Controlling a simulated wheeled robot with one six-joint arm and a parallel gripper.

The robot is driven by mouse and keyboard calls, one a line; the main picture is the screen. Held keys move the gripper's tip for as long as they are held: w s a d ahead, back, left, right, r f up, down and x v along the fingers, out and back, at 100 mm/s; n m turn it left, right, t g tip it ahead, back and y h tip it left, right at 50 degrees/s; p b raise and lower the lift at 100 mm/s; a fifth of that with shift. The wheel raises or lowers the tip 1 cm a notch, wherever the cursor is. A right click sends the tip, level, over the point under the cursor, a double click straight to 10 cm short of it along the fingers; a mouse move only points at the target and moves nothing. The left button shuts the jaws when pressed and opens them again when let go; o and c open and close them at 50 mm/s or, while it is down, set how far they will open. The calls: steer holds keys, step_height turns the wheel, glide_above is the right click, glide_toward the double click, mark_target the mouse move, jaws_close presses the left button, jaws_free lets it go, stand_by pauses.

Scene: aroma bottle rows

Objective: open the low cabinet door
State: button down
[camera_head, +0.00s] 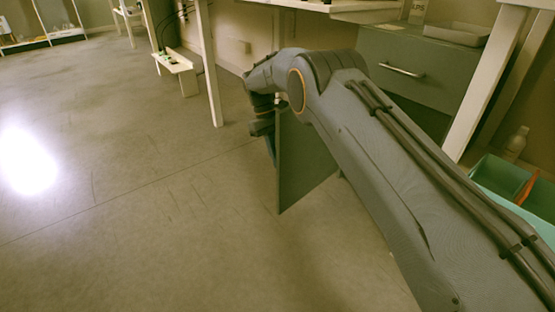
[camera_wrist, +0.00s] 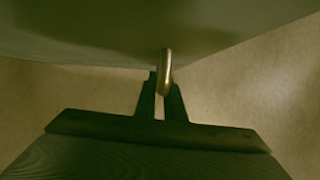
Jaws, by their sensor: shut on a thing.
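The low cabinet (camera_head: 440,65) is dark grey-green and stands at the right in the head view, partly hidden behind my arm. Its door (camera_head: 303,165) shows as a flat panel standing out from the cabinet over the floor, swung open. In the wrist view the door (camera_wrist: 90,35) fills the top, with a metal bar handle (camera_wrist: 166,65) on it. My gripper (camera_wrist: 160,95) is shut on this handle. In the head view my wrist hangs just left of the door, and the fingertips and handle are hidden there.
A drawer with a bar handle (camera_head: 402,70) is shut in the cabinet. A white table leg (camera_head: 209,75) stands behind my wrist. A low white bench (camera_head: 174,61) is farther back. A teal bin (camera_head: 500,177) is at the right. The floor at left is clear.

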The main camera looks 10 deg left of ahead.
steer(key=shift+s+a, duration=0.1)
steer(key=c, duration=1.8)
jaws_free()
steer(key=shift+c, duration=0.2)
steer(key=shift+r, duration=0.1)
steer(key=v, duration=0.7)
steer(key=shift+r+p, duration=0.2)
steer(key=shift+p, duration=0.25)
steer(key=shift+r, duration=0.15)
